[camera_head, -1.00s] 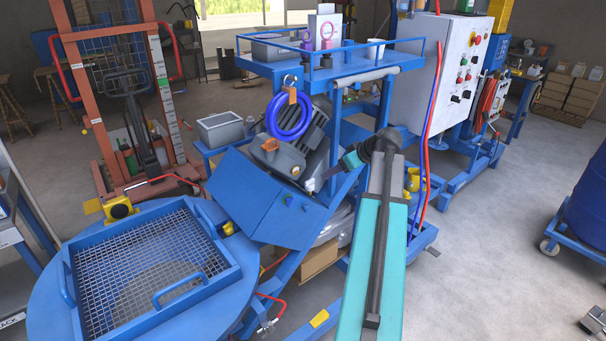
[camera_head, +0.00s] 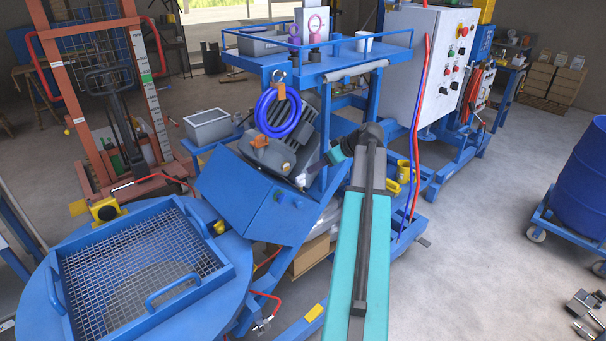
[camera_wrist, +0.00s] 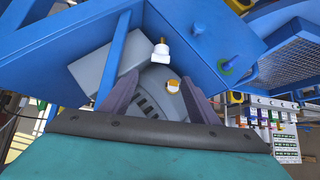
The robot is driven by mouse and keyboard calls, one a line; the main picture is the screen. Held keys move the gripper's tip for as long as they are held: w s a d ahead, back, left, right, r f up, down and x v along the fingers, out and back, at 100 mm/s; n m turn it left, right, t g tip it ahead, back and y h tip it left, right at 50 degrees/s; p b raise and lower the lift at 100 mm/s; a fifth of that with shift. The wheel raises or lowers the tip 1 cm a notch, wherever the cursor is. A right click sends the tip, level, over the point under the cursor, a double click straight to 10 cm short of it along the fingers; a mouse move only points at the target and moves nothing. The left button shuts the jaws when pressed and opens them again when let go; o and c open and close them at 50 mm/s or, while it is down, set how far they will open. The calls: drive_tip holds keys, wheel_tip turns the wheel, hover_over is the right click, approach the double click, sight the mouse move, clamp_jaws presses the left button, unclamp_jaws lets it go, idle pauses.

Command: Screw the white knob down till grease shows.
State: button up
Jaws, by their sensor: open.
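A white knob (camera_wrist: 161,54) with a small yellowish stub shows in the wrist view, at the edge of the blue sloping housing (camera_wrist: 185,30). A second small white fitting with an orange top (camera_wrist: 173,86) sits lower, in front of the grey finned motor (camera_wrist: 160,100). My gripper (camera_wrist: 162,77) is open. Its two fingers stand left and right of the fitting, and the white knob appears just past the fingertips, not between gripped fingers. No grease is visible.
A blue post (camera_head: 328,165) stands close to my gripper. A blue hose coil (camera_head: 262,118) hangs above the motor. A mesh-topped round table (camera_head: 85,285) is at left, a control cabinet (camera_head: 425,65) behind at right.

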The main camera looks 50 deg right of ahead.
sight(301, 176)
drive_tip(key=shift+p+x, duration=2.1)
drive_tip(key=shift+x, duration=4)
drive_tip(key=shift+c, duration=0.2)
drive_tip(key=c, duration=1)
drive_tip(key=shift+d, duration=0.2)
drive_tip(key=shift+a, duration=0.1)
